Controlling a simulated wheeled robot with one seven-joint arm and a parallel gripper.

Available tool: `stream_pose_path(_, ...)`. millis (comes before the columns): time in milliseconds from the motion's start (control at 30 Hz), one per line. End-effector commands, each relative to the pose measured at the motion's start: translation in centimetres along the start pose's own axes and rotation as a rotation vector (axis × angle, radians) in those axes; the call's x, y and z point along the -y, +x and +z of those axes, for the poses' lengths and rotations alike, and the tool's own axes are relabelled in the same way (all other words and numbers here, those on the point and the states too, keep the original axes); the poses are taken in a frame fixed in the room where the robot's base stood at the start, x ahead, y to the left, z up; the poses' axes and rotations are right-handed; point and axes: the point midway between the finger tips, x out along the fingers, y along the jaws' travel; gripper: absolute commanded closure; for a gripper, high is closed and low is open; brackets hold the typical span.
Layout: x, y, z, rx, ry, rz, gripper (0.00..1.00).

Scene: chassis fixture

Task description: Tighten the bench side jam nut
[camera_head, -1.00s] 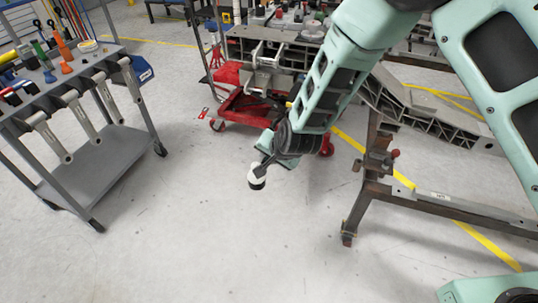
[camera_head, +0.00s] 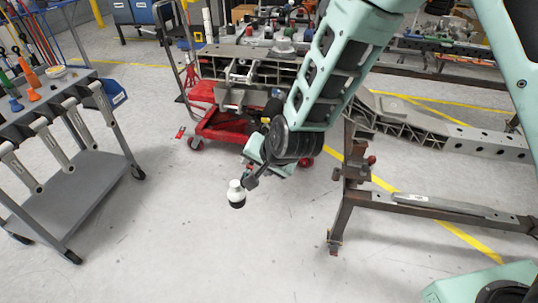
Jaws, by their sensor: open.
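No jam nut can be made out in the head view; it is too small or hidden. A metal chassis frame (camera_head: 415,120) stands on a dark steel stand (camera_head: 440,208) at the right. Several grey open-ended wrenches (camera_head: 52,146) hang along the side of a grey tool cart (camera_head: 75,190) at the left. My mint-green arm reaches down from the upper right to a dark round joint in the middle, apart from the cart. A white and black round part hangs at its lower end. My gripper's fingers do not show.
A red floor jack (camera_head: 215,125) sits under metal parts at back centre. A workbench (camera_head: 290,45) with small items runs behind it. Orange and green-handled tools stand on the cart top. The grey floor (camera_head: 165,235) between cart and stand is clear.

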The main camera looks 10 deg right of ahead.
Motion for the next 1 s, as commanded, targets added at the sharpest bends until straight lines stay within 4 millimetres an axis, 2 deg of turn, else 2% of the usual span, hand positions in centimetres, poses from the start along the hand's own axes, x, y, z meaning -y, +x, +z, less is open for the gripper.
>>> stream_pose_path(33,0.1,-1.3,-0.1,-0.002,0.0,-0.003,0.55)
stream_pose_path(200,0.1,-4.7,-0.1,-0.003,0.0,-0.003,0.55)
stream_pose_path(400,0.1,-7.2,-0.1,-0.002,0.001,-0.001,0.55)
stream_pose_path(600,0.0,-8.1,0.0,0.0,0.001,0.0,0.55)
stream_pose_path(1000,0.0,-8.0,0.0,-0.001,0.001,0.0,0.55)
